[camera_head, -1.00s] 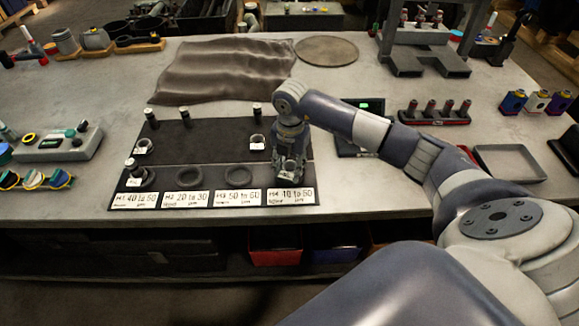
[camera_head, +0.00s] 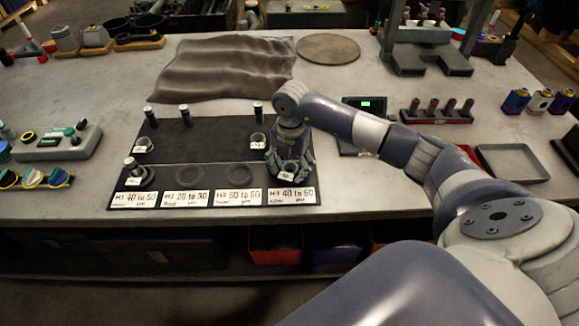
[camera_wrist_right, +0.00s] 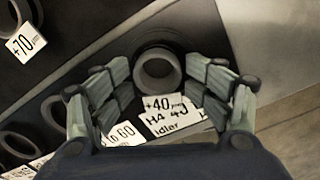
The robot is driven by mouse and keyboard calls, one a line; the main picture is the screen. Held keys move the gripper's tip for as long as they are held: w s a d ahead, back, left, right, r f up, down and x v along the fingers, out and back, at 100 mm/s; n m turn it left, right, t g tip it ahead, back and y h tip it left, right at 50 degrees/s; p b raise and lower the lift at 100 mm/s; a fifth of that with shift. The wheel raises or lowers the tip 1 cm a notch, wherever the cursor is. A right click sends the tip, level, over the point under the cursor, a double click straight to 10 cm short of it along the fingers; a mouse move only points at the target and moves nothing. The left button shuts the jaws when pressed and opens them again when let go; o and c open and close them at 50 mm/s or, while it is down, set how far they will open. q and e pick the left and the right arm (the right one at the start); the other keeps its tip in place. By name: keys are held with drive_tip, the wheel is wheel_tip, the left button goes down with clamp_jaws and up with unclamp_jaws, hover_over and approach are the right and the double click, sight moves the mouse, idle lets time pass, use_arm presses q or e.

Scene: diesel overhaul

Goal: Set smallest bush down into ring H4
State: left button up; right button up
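The smallest bush, a short grey ring with a white "+40" tag, stands at ring H4 (camera_wrist_right: 140,46) in the right wrist view (camera_wrist_right: 157,71) and in the head view (camera_head: 291,167). The dark ring shows around its far side; whether it is fully seated I cannot tell. My right gripper (camera_head: 290,170) is over the H4 place with its fingers spread on both sides of the bush. In the wrist view the fingers of the right gripper (camera_wrist_right: 160,88) stand apart from the bush. The H4 label (camera_head: 291,195) lies just in front. My left gripper is out of view.
Ring H3 (camera_head: 240,174) and ring H2 (camera_head: 190,178) look empty. A tagged bush and pin (camera_head: 133,168) stand at H1. A "+70" bush (camera_head: 257,140) is close behind my right gripper, and another bush (camera_head: 143,145) is at the left. Dark pins stand along the mat's back edge.

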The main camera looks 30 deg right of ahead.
drive_tip(key=shift+s+f, duration=0.2)
drive_tip(key=shift+s, duration=0.05)
drive_tip(key=shift+r, duration=0.1)
wheel_tip(320, 180, up, 12)
drive_tip(key=shift+r, duration=0.15)
idle(0.4)
drive_tip(key=shift+w+d, duration=0.1)
idle(0.3)
